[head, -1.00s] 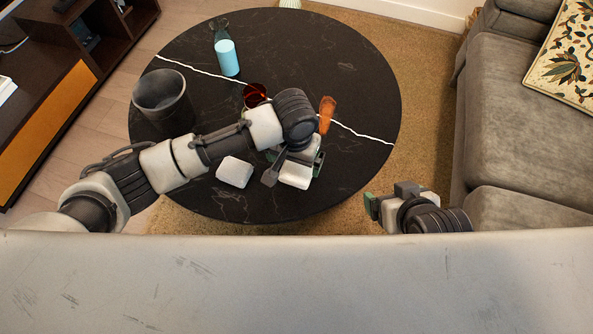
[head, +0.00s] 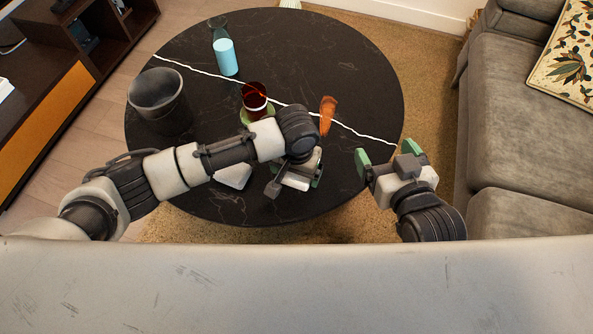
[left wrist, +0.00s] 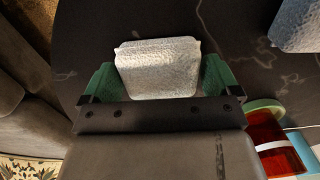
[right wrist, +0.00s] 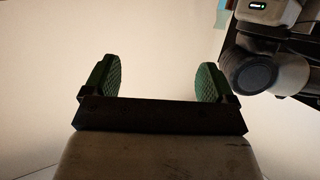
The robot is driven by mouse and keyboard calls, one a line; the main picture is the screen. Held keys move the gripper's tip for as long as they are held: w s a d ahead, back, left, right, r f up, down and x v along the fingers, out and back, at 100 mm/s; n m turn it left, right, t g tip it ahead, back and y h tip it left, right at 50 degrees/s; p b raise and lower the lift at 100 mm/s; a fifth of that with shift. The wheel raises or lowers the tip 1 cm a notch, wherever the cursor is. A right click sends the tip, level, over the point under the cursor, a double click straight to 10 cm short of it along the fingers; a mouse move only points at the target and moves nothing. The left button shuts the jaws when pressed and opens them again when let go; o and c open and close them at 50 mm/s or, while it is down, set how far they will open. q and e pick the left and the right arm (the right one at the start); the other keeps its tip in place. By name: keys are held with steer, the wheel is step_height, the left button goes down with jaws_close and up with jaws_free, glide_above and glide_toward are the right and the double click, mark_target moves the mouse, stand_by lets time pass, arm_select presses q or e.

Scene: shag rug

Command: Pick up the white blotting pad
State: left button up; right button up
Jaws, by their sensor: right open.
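The white blotting pad (left wrist: 158,68) lies on the dark round table, a pale textured block with puckered corners. In the left wrist view it sits between the two green fingers of my left gripper (left wrist: 158,82), with small gaps on both sides. In the head view my left gripper (head: 295,183) is low over the near part of the table and hides much of what is under it. My right gripper (head: 387,154) is open and empty by the table's right edge. It also shows open in the right wrist view (right wrist: 158,80).
A second whitish block (head: 233,177) lies left of my left gripper. A grey sofa (head: 500,130) is at right.

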arm_select(q)
steer(key=c, duration=0.6)
arm_select(e)
steer(key=shift+r, duration=0.15)
arm_select(q)
steer(key=shift+r, duration=0.15)
steer(key=shift+r, duration=0.15)
step_height(320, 180, up, 3)
steer(key=shift+r+p, duration=0.2)
steer(key=shift+p, duration=0.85)
steer(key=s+d+r+p, duration=0.4)
steer(key=s+r, duration=0.3)
steer(key=s, duration=0.3)
steer(key=shift+s+d, duration=0.25)
steer(key=shift+d, duration=0.35)
arm_select(e)
steer(key=s+d+f+g+h, duration=0.1)
steer(key=s+d+f+g, duration=0.1)
steer(key=s+g, duration=0.3)
steer(key=s+d+f+g+h, duration=0.1)
steer(key=s+d+f+g, duration=0.1)
steer(key=s+f+g, duration=0.3)
steer(key=shift+s+d+m+g+h, duration=0.3)
steer(key=shift+s+g+h, duration=0.15)
steer(key=shift+s, duration=0.25)
steer(key=shift+r, duration=0.15)
